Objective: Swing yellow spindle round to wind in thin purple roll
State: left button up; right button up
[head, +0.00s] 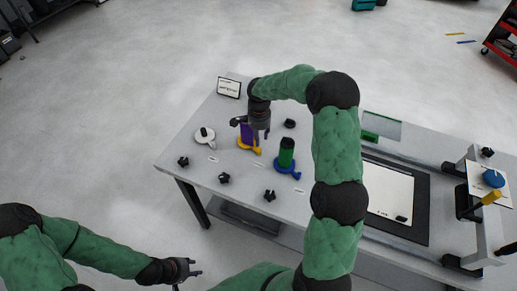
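The yellow spindle (244,147) stands on the table with the purple roll (245,132) upright on it. Its yellow handle points to the lower right. My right gripper (262,132) reaches down from above at the right side of the purple roll and hides part of it. Whether its fingers touch the roll or the yellow spindle, and how far they are open, is too small to tell. My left gripper (194,268) is open and empty, low at the front, off the table's near side.
A blue spindle with a green roll (287,153) stands close by on the right. A white spindle (204,136) is at the left. Several black knobs (223,178) lie around. A small sign (229,88) stands at the back. A framed white sheet (390,190) lies to the right of my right arm.

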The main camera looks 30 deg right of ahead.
aim_at(259, 148)
notch_tip(259, 148, down, 8)
jog(key=shift+f+b, duration=0.15)
jog(key=shift+b, duration=0.2)
grip_shut()
